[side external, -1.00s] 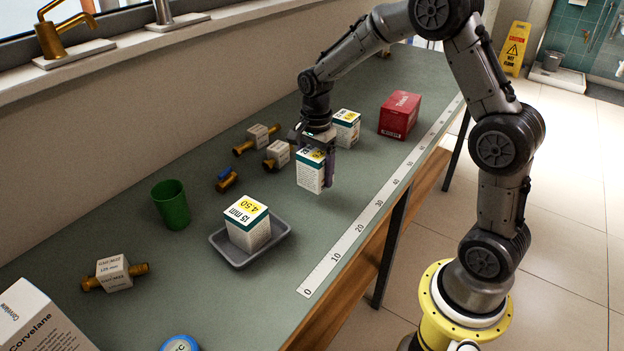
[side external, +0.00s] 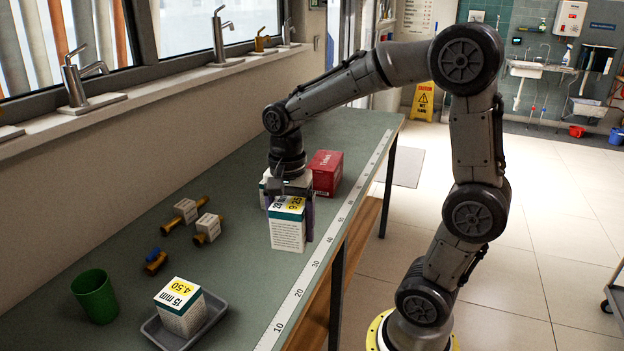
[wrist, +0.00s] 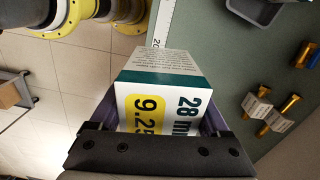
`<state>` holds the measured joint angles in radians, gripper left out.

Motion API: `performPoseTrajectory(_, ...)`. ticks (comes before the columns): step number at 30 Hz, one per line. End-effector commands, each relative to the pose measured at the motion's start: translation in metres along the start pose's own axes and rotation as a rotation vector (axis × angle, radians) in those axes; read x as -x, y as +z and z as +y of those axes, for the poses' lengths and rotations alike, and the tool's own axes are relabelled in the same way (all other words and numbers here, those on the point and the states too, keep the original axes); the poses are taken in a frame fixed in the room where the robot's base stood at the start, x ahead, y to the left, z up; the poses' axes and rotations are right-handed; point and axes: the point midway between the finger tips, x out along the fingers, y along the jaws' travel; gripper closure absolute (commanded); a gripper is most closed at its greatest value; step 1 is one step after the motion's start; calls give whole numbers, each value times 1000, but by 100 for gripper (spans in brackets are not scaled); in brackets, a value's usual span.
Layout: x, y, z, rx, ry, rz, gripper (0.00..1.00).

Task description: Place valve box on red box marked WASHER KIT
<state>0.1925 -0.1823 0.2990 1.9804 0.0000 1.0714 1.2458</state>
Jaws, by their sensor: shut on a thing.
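My gripper (side external: 289,203) is shut on a white and teal box (side external: 288,232) with a yellow label, held upright over the bench near the ruler strip. In the wrist view, the held box (wrist: 160,95) sits between the purple fingers and reads 28 mm and 9.25. I take it as the valve box. A red box (side external: 327,172) stands on the bench beyond my gripper, to its right in the side view. Its small lettering is not readable as WASHER KIT. The red box does not show in the wrist view.
Another white box (side external: 264,188) stands behind my gripper, mostly hidden. A similar 15 mm box (side external: 181,308) sits in a grey tray (side external: 152,329). The ruler strip (side external: 322,253) runs along the bench edge.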

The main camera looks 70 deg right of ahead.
Motion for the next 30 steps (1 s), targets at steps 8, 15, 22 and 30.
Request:
performPoseTrajectory(8, 58, -72, -29, 165, -17, 6, 100)
performPoseTrajectory(15, 93, -174, -17, 130, -27, 13, 100)
performPoseTrajectory(22, 102, -256, 22, -20, -36, 22, 100)
performPoseTrajectory(30, 91, -290, 52, -126, -28, 9, 100)
